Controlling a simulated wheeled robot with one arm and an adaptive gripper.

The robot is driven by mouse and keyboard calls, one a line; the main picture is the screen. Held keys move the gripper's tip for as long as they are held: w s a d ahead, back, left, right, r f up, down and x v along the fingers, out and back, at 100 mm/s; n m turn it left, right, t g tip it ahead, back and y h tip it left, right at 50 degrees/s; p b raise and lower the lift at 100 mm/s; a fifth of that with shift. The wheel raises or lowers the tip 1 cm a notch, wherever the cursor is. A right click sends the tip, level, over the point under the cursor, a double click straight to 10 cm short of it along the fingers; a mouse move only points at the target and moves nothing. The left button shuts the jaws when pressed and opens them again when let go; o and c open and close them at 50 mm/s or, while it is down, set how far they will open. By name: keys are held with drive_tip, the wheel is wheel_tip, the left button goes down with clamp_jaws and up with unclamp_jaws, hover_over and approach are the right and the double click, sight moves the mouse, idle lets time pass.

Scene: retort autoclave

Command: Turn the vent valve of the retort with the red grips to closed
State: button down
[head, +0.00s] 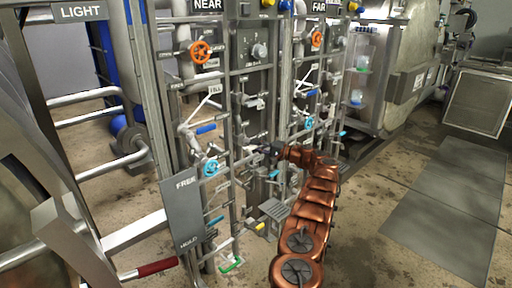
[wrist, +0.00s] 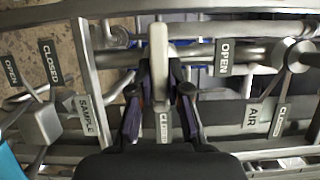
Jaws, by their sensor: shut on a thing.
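In the wrist view a pale grey valve lever (wrist: 158,48) stands upright in the picture between the fingers of my gripper (wrist: 159,75), which is shut on it. A CLOSED plate (wrist: 164,127) shows between the fingers, in line with the lever and partly hidden. An OPEN plate (wrist: 224,57) is to the right of the lever. No vent label is readable on this valve. In the head view my gripper (head: 262,150) reaches into the pipe rack between the NEAR sign (head: 207,5) and the FAR sign (head: 319,7). A dark red grip (head: 150,268) shows at lower left.
Pipes and other valves crowd the gripper, with a SAMPLE plate (wrist: 87,114) on the left and an AIR plate (wrist: 257,116) on the right. Orange handwheels (head: 200,52) and blue handwheels (head: 210,168) sit on the rack. Floor mats (head: 445,210) lie clear at right.

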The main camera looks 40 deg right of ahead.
drive_tip(key=c, duration=1.1)
unclamp_jaws()
drive_tip(key=v, duration=1.2)
